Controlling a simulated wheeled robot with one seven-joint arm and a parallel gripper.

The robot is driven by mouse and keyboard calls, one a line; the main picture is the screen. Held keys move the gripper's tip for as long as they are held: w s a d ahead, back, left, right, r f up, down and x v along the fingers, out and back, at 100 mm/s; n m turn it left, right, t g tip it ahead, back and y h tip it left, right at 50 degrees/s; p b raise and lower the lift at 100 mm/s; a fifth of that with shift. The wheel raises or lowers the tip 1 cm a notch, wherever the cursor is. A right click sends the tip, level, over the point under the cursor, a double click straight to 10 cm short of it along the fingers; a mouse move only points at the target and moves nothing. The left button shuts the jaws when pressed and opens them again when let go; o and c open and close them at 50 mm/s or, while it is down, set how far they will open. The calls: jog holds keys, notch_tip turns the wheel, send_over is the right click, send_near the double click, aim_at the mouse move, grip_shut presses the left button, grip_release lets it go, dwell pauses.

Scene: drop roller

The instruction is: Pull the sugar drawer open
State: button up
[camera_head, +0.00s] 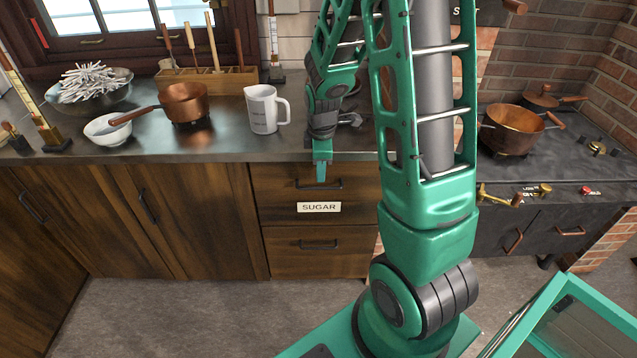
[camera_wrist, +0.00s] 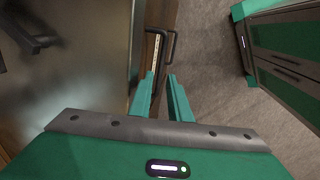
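The sugar drawer (camera_head: 270,205) is the upper drawer under the counter. It looks shut, with a cream "SUGAR" label (camera_head: 319,207) on its front. Its dark bar handle (camera_head: 333,185) is above the label, partly behind my gripper. My gripper (camera_head: 320,175) points down in front of the counter edge, at the handle. In the wrist view, my gripper (camera_wrist: 162,78) shows two green fingers with a gap between them and nothing held. A dark handle (camera_wrist: 174,45) shows just beyond the fingertips. I cannot tell whether they touch it.
A lower drawer with its own handle (camera_head: 319,244) is below. The counter (camera_head: 215,145) above holds a white measuring jug (camera_head: 263,110), a copper pan (camera_head: 184,102) and bowls. The stove (camera_head: 560,150) is at the right. The floor (camera_head: 190,315) in front of the drawers looks clear.

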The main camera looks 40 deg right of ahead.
aim_at(320, 189)
jog(key=shift+w+d+f, duration=0.1)
jog(key=shift+w+f, duration=0.05)
jog(key=shift+f, duration=0.85)
jog(key=shift+w+d+f, duration=0.1)
jog(key=shift+f, duration=0.85)
jog(key=shift+w+d+f, duration=0.1)
jog(key=shift+w+f, duration=0.05)
jog(key=shift+f, duration=0.85)
grip_shut()
